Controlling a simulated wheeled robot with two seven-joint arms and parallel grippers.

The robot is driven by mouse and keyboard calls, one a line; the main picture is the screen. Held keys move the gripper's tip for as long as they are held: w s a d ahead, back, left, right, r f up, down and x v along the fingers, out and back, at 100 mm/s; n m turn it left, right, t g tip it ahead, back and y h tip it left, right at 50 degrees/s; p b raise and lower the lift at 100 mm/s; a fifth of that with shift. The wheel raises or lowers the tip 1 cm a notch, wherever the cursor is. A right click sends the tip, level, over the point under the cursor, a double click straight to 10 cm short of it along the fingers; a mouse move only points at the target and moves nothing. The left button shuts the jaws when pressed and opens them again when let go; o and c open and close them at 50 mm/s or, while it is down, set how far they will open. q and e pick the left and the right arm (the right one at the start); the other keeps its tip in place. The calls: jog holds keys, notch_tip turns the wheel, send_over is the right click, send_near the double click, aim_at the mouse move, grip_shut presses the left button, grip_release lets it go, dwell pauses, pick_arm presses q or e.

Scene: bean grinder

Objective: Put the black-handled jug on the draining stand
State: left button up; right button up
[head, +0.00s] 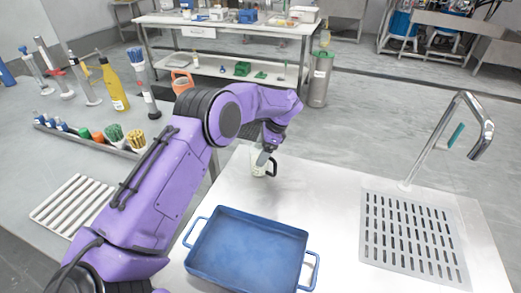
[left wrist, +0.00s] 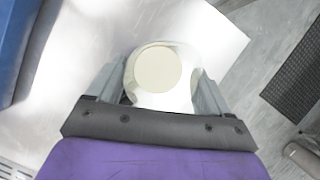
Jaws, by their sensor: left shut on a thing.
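The jug (head: 257,170) is small and whitish, with a black handle on its right side. It is near the far edge of the steel table. My left gripper (head: 265,157) reaches down onto it from above and is shut on it. In the left wrist view the jug (left wrist: 158,72) shows a round cream face between the two fingers. I cannot tell whether it touches the table. A white slatted rack (head: 72,206) lies on the grey bench at left. A slotted metal drain plate (head: 412,236) is set at the table's right, under a tap. My right gripper is not in view.
A blue tray (head: 250,250) with two handles sits at the table's front, between the jug and me. The tap (head: 440,140) arches over the drain plate. Bottles and a rack of brushes (head: 95,140) stand on the left bench. The table between jug and drain plate is clear.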

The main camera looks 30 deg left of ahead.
pick_arm(q)
jog(key=shift+f+b, duration=0.25)
jog(key=shift+b, duration=0.1)
jog(key=o, duration=1.4)
jog(key=shift+r, duration=0.1)
jog(key=shift+r+p, duration=0.2)
jog(key=shift+p, duration=0.1)
jog(key=b+v, duration=0.1)
jog(key=v, duration=1.1)
